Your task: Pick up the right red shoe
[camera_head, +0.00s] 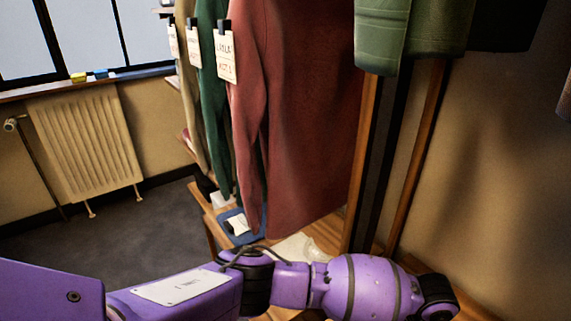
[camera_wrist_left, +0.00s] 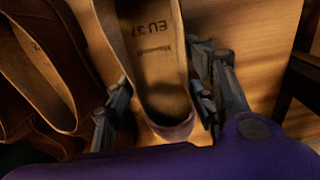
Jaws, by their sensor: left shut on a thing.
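In the left wrist view a red shoe (camera_wrist_left: 150,55) with a tan insole marked "EU 37" lies heel toward me, its toe running out of the top edge. It is the rightmost shoe in that view. My left gripper (camera_wrist_left: 162,98) has one finger on each side of the shoe near its heel and is shut on it. I cannot tell whether the sole touches the wood below. In the head view my left arm crosses the bottom, but its gripper and the shoe do not show. My right gripper is in neither view.
Dark reddish-brown shoes (camera_wrist_left: 45,65) stand close on the left of the held shoe. Bare wooden surface (camera_wrist_left: 255,40) lies to its right. In the head view, tagged garments, including a red one (camera_head: 310,120), hang above a wooden shelf, beside upright posts (camera_head: 385,150). A radiator (camera_head: 85,140) stands at left.

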